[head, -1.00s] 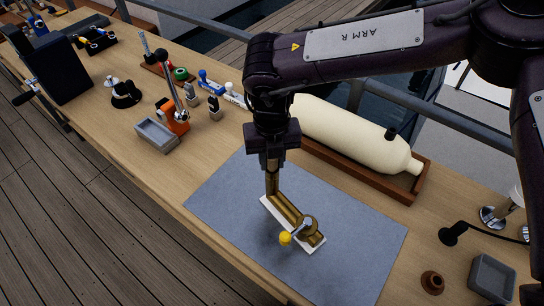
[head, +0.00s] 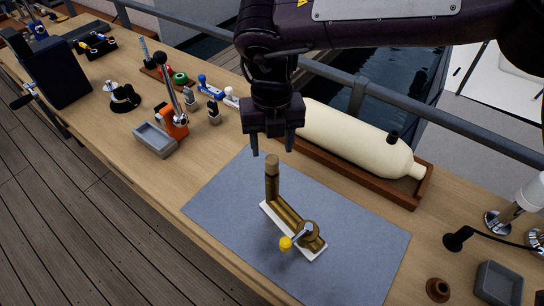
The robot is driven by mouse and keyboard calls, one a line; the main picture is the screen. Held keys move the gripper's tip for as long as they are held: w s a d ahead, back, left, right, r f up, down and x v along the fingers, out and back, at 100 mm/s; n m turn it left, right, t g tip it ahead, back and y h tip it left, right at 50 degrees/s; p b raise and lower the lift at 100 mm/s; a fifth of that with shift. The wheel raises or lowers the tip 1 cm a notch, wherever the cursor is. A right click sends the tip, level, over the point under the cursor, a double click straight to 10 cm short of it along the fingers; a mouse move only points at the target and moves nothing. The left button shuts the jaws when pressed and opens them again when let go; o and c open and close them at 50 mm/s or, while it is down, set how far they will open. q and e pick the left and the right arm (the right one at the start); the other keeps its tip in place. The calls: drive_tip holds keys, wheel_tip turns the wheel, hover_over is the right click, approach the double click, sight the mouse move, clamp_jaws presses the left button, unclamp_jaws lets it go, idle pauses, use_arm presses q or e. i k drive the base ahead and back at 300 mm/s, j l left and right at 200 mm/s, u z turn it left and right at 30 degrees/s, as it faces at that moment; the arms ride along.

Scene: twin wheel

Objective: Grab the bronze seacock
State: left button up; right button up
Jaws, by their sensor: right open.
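The bronze seacock (head: 288,213) lies on a white pad (head: 270,212) on the grey-blue mat (head: 225,205). Its upright pipe end points up at the left, and a lever with a yellow knob (head: 286,243) sits at its lower right end. My left gripper is not in view.
A cream cylinder (head: 345,140) lies in a wooden cradle behind the mat. An orange-based lever device (head: 174,125) and a grey tray (head: 155,139) stand at the left. A brown cup (head: 438,290) and a dark grey tray (head: 496,284) stand at the lower right.

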sight(312, 246)
drive_tip(key=k+j, duration=0.8)
drive_tip(key=j, duration=0.1)
